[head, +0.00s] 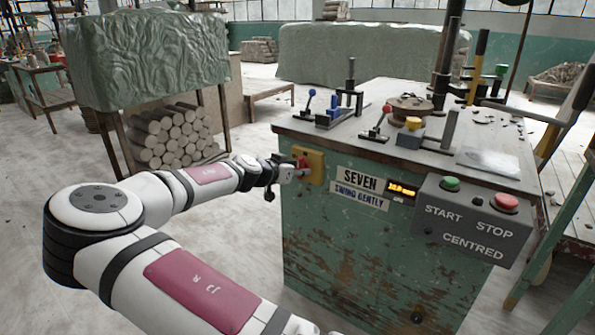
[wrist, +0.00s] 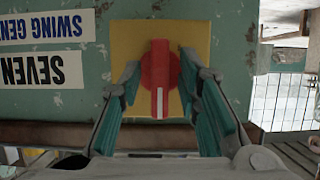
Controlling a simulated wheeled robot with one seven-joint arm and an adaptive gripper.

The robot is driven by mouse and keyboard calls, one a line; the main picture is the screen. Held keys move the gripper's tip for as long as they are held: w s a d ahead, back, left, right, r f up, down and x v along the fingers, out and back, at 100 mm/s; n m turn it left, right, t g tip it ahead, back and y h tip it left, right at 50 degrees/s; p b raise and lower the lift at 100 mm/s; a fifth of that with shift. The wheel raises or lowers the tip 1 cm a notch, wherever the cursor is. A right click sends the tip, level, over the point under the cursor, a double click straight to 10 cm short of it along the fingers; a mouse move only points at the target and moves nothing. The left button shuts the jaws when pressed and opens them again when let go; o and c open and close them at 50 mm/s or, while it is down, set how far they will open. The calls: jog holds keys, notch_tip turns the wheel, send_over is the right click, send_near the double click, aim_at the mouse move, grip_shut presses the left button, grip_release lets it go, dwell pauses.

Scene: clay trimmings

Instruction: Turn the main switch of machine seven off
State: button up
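The main switch is a red rotary knob (wrist: 160,75) on a yellow plate (wrist: 198,35) on the machine's green front. In the wrist view, which is turned upside down, its bar stands upright in the picture, with a white mark at the lower end. The yellow plate also shows in the head view (head: 316,166), left of the SEVEN label (head: 360,178). My gripper (wrist: 161,68) is at the switch, its teal-padded fingers open on either side of the knob. A gap shows between each finger and the knob's bar. In the head view my gripper (head: 288,172) partly hides the knob.
A grey box with a green START button (head: 451,184) and a red STOP button (head: 507,203) is at the machine's right front corner, beside a small lit display (head: 402,190). Levers and tools stand on the machine top.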

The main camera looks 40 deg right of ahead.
grip_shut()
jog(key=n+g+h+p, duration=0.1)
jog(key=n, duration=0.3)
jog(key=n+g+h+p, duration=0.1)
jog(key=n+g+h, duration=0.1)
jog(key=n, duration=0.2)
jog(key=f+n+g+h+p, duration=0.1)
jog(key=n+g+h, duration=0.1)
jog(key=n, duration=0.3)
jog(key=shift+w+a, duration=0.2)
jog(key=shift+w, duration=0.2)
dwell(0.3)
jog(key=shift+n, duration=0.4)
jog(key=shift+o, duration=1.4)
grip_release()
